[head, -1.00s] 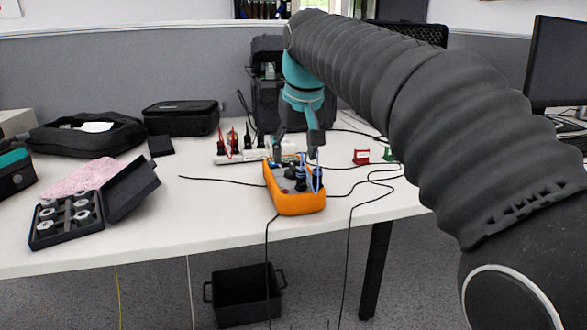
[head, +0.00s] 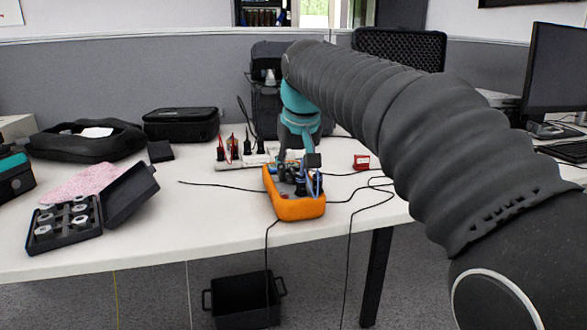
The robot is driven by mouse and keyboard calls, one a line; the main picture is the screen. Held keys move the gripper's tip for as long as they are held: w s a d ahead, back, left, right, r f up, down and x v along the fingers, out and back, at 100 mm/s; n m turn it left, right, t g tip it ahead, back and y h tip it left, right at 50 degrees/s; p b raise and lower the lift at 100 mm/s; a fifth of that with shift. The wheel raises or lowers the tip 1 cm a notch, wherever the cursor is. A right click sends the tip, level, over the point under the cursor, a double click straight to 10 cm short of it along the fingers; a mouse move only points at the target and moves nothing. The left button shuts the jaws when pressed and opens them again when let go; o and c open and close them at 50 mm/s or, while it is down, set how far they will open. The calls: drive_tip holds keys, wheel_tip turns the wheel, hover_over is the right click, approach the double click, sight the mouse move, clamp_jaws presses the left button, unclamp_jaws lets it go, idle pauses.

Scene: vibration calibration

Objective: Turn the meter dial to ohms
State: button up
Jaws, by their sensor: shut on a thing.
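The orange meter (head: 298,211) lies on the white table near its front edge, with plugs and blue leads at its near end. My gripper (head: 296,167) is low over the far part of the meter's face and is shut on the dial there. The dial itself is hidden by the fingers and the plugs, so its setting cannot be read.
A white strip (head: 236,163) with red and black probes stands behind the meter. Black leads cross the table around the meter. An open case of metal parts (head: 64,222) lies at the left. A black crate (head: 243,294) is on the floor.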

drive_tip(key=shift+m, duration=0.3)
drive_tip(key=shift+a+r+m+h+p, duration=0.15)
drive_tip(key=shift+m+h+p, duration=0.45)
drive_tip(key=shift+m+p, duration=0.6)
drive_tip(key=shift+m+h+p, duration=0.9)
drive_tip(key=shift+m+p, duration=0.35)
drive_tip(key=shift+m, duration=1.05)
drive_tip(key=o, duration=1.2)
drive_tip(key=shift+c, duration=0.2)
drive_tip(key=v, duration=1.1)
drive_tip(key=shift+a+r, duration=0.15)
drive_tip(key=shift+r, duration=0.2)
